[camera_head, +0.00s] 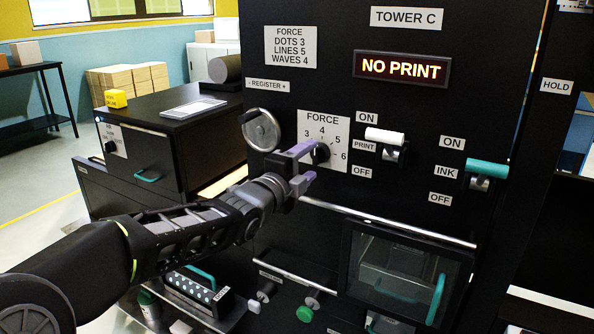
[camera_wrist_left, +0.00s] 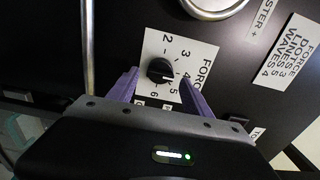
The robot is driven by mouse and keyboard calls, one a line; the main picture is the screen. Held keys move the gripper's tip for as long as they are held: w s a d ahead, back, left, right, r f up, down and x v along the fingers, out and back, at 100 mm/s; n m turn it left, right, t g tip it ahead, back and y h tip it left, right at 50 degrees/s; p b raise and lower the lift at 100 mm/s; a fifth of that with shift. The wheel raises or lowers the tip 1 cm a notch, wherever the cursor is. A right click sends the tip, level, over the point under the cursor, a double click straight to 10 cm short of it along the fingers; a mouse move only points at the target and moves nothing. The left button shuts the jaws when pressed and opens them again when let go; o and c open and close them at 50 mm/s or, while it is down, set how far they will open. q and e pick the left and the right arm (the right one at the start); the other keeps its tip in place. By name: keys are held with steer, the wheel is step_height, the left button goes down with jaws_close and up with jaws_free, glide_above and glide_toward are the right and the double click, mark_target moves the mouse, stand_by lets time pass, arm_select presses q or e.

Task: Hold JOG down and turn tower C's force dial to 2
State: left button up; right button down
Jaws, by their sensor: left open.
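Tower C's force dial (camera_head: 320,152) is a black knob on a white FORCE plate (camera_head: 324,128) with numbers around it. In the left wrist view the dial (camera_wrist_left: 160,70) shows a small white mark that seems to point near 4 or 5; I cannot tell exactly. My left gripper (camera_head: 307,164) is open at the dial. In the left wrist view its purple fingers (camera_wrist_left: 160,84) stand on either side of the dial, with gaps visible. I cannot make out the JOG control. My right gripper is not in view.
A metal handwheel (camera_head: 262,130) sits left of the plate. The white PRINT lever (camera_head: 384,136) and teal INK lever (camera_head: 487,168) are to the right. A metal rail (camera_head: 390,222) runs below. The display (camera_head: 402,69) reads NO PRINT.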

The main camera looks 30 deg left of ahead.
mark_target(315, 157)
arm_select(q)
steer(key=shift+w, duration=1.5)
stand_by(1.3)
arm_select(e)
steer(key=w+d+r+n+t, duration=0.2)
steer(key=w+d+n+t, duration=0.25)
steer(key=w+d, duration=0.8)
arm_select(q)
steer(key=shift+s, duration=0.1)
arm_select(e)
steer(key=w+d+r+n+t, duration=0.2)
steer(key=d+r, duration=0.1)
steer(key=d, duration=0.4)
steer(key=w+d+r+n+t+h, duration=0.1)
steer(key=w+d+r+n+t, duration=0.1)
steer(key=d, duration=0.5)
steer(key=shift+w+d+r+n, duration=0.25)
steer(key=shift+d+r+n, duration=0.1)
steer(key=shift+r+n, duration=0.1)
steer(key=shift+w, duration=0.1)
